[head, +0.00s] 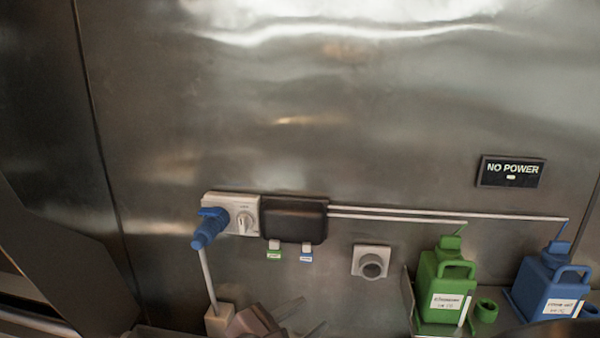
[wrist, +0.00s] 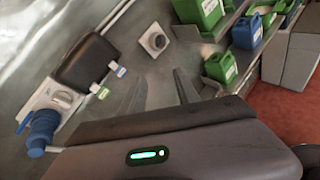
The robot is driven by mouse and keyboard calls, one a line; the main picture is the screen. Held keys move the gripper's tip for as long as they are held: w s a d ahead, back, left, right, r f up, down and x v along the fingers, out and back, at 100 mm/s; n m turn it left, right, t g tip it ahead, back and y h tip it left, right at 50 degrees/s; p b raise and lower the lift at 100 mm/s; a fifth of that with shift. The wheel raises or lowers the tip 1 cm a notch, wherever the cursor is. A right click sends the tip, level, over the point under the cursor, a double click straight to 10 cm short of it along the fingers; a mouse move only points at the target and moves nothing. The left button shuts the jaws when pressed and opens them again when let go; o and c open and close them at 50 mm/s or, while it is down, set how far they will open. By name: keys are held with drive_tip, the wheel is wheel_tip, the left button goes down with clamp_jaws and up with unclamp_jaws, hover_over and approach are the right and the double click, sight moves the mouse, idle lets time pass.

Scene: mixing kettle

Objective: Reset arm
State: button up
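My gripper (head: 302,314) shows at the bottom edge of the head view, below the wall fittings. In the wrist view its two grey fingers (wrist: 161,88) stand apart with nothing between them, so it is open and empty. Most of my arm is out of the head view. A blue plug (head: 210,228) sits at the left side of a white socket with a switch (head: 242,216); the plug also shows in the wrist view (wrist: 42,130). A black box (head: 294,219) is mounted beside the socket, with green and white-blue labelled tabs below it.
A round grey wall fitting (head: 371,262) is right of the black box. A green canister (head: 444,285) and a blue canister (head: 550,287) stand at the right, with thin pipes above. A sign (head: 510,171) reads "NO POWER". The upper metal wall is bare.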

drive_tip(key=s+d+f+m+g+y+b, duration=0.1)
drive_tip(key=s+d+f+m+g+b, duration=0.1)
drive_tip(key=s+d+f+m+g, duration=0.4)
drive_tip(key=s+d+f+m+g+y+b, duration=0.1)
drive_tip(key=s+d+f+m+g+b, duration=0.2)
drive_tip(key=d+m, duration=0.45)
drive_tip(key=s+a+f+m+t+y+b, duration=0.1)
drive_tip(key=s+a+m+t+y+b, duration=0.2)
drive_tip(key=s+m+y, duration=0.4)
drive_tip(key=a+m+y, duration=0.1)
drive_tip(key=m, duration=0.7)
drive_tip(key=shift+f, duration=0.4)
